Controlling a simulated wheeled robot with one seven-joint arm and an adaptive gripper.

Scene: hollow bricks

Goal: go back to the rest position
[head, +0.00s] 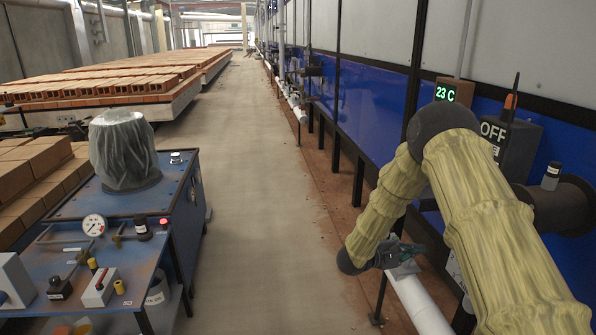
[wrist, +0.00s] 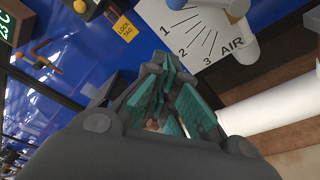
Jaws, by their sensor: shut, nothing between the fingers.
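My gripper (head: 402,252) is at the end of my arm in its yellowish sleeve, low at the right beside the blue wall. In the wrist view my gripper (wrist: 167,75) has teal finger pads drawn together with nothing held. A white plate (wrist: 200,38) marked 1, 2, 3 and AIR lies just beyond the fingertips in the wrist view. I cannot tell whether they touch. In the head view my gripper overlaps part of this plate (head: 404,270).
A white pipe (head: 420,305) runs below the plate. An OFF box (head: 512,150) and a 23 C display (head: 446,93) are on the right wall. A blue bench (head: 100,245) and brick stacks (head: 110,85) stand left. The aisle floor (head: 250,200) is clear.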

